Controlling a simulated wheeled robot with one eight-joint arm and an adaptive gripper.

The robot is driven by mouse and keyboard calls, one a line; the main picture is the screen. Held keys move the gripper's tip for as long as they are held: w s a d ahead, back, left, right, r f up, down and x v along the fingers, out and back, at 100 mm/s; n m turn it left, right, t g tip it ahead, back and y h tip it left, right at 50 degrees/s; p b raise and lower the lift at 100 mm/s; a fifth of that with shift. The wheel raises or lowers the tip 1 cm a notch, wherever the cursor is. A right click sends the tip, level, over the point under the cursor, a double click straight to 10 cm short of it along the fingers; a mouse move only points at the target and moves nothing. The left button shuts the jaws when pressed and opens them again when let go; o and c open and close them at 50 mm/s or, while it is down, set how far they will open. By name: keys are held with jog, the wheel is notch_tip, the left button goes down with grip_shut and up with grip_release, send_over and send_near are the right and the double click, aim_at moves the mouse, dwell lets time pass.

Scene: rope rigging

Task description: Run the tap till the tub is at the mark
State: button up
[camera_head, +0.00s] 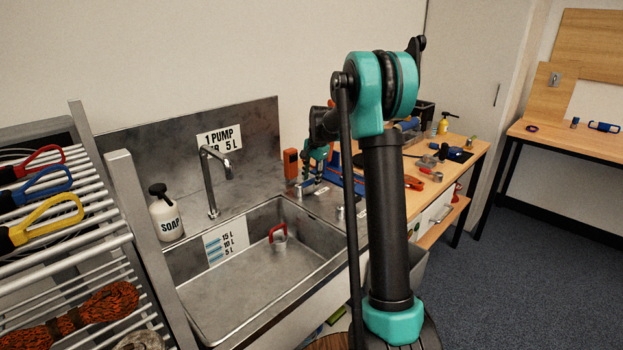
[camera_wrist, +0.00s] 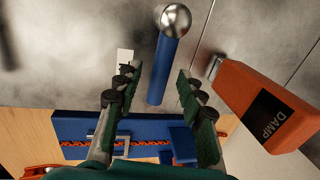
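The metal tub (camera_head: 215,290) is a sink with a white level label (camera_head: 226,241) marked 15 L, 10 L and 5 L on its back wall. I see no water in it. The tap spout (camera_head: 209,185) curves over the tub, and no stream shows. A red-handled metal piece (camera_head: 278,236) stands inside the tub. My gripper (camera_head: 317,160) is beyond the spout, near the tub's back right corner. In the wrist view my gripper (camera_wrist: 157,78) is open, with a blue bar (camera_wrist: 163,68) ending in a metal ball (camera_wrist: 175,19) between its fingers, apparently untouched.
An orange DAMP box (camera_wrist: 262,105) is close right of my fingers; it also shows in the head view (camera_head: 290,163). A blue rack (camera_wrist: 75,125) lies below. A soap bottle (camera_head: 166,213) stands left of the spout. A cluttered bench (camera_head: 450,165) is at right.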

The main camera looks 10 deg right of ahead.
grip_shut()
jog(key=shift+s, duration=0.1)
dwell(0.4)
jog(key=m, duration=0.1)
jog(key=s+m, duration=0.1)
jog(key=m, duration=0.1)
jog(key=s+d+m, duration=0.1)
jog(key=m, duration=0.1)
jog(key=shift+s+h, duration=0.25)
jog(key=shift+h, duration=0.15)
jog(key=shift+s+a+m+h, duration=0.15)
jog(key=shift+s+m, duration=0.3)
jog(key=shift+m, duration=0.4)
jog(key=shift+s+m+h, duration=0.2)
jog(key=shift+s+m, duration=0.2)
jog(key=shift+m, duration=0.5)
jog(key=shift+s+a+m+h, duration=0.15)
jog(key=shift+s+m, duration=0.3)
jog(key=shift+m, duration=0.4)
jog(key=shift+s+d, duration=0.1)
grip_release()
